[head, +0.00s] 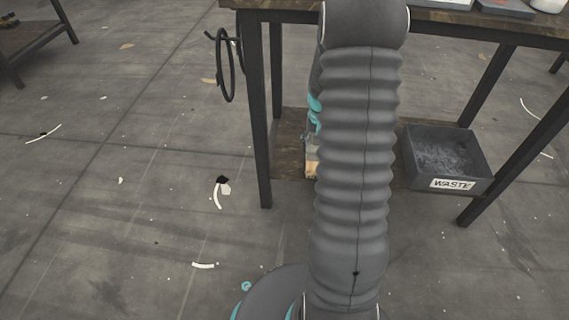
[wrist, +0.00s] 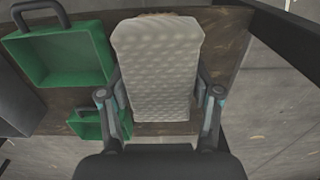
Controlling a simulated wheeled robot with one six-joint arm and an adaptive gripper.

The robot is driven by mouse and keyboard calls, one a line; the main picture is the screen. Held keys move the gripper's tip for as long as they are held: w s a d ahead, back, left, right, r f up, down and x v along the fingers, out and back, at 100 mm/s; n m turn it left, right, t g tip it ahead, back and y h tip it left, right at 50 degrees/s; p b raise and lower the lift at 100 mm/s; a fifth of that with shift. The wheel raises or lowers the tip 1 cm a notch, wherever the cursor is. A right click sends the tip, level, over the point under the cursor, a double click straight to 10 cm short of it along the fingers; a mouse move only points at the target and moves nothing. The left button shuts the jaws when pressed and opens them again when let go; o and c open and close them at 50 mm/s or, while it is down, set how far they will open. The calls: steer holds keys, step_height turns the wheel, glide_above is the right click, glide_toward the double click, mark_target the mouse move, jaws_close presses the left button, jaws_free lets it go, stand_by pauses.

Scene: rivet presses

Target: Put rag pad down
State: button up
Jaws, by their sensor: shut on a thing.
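The rag pad (wrist: 158,70) is pale, quilted and roughly rectangular, and it fills the middle of the wrist view. My gripper (wrist: 160,100) is shut on it, with one finger at each side of its lower part. A brown wooden surface lies behind the pad in that view; I cannot tell whether the pad touches it.
A green open box (wrist: 108,50) with a dark handle and a smaller green box (wrist: 88,128) lie left of the pad. In the head view, a grey WASTE bin (head: 410,165) stands on the table's lower shelf (head: 288,150). Dark table legs (head: 258,120) flank it. Open floor is at left.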

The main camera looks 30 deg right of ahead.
steer(key=b, duration=0.1)
glide_above(285, 164)
step_height(285, 164, down, 6)
steer(key=shift+f, duration=0.2)
steer(key=shift+f+b, duration=0.35)
steer(key=shift+f, duration=1.45)
steer(key=shift+f, duration=0.1)
steer(key=shift+f+b, duration=0.3)
steer(key=shift+f, duration=0.05)
steer(key=shift+f, duration=0.2)
steer(key=o, duration=1.5)
